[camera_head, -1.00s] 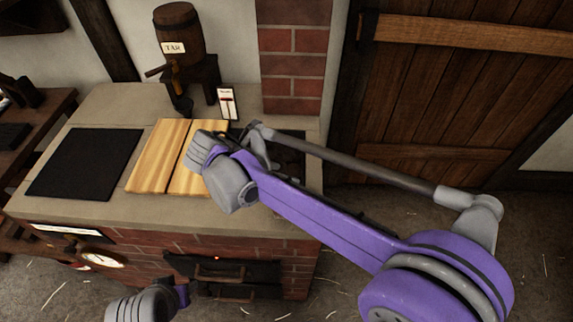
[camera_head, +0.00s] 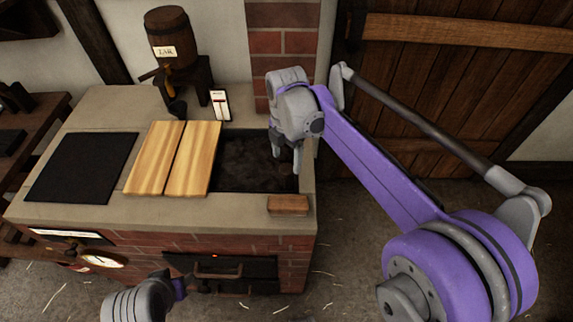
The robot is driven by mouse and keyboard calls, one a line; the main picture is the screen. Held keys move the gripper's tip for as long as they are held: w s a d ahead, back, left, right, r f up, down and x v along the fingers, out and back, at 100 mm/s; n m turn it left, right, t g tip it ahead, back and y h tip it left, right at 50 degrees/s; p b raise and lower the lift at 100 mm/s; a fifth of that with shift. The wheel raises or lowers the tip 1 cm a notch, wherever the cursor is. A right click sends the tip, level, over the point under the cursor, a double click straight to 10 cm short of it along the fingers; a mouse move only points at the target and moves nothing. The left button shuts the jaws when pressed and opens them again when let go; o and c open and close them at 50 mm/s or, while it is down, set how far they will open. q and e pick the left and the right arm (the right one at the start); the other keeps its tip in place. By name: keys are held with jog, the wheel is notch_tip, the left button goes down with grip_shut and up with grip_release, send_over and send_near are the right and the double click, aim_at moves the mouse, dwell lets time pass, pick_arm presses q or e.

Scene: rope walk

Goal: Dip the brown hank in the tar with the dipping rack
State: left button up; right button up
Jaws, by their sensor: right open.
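The tar vat (camera_head: 240,165) is a dark open pit in the stone top, and its black surface looks lumpy. My right gripper (camera_head: 286,172) points down over the right end of the vat, open, with nothing visible between its fingers. A brown wooden block (camera_head: 288,204) lies at the vat's front right rim; I cannot tell whether it belongs to the dipping rack. I cannot make out the brown hank or the rest of the rack. Part of my left arm shows at the bottom left, but its gripper fingers do not show.
Two pale wooden boards (camera_head: 192,158) lie left of the open pit, beside a black plate (camera_head: 83,167). A tar barrel (camera_head: 172,38) on a stand and a small white gauge (camera_head: 220,104) stand behind. A brick pillar (camera_head: 284,42) rises at the back right.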

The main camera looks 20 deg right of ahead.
aim_at(286, 168)
jog(key=shift+f, duration=1.75)
grip_shut()
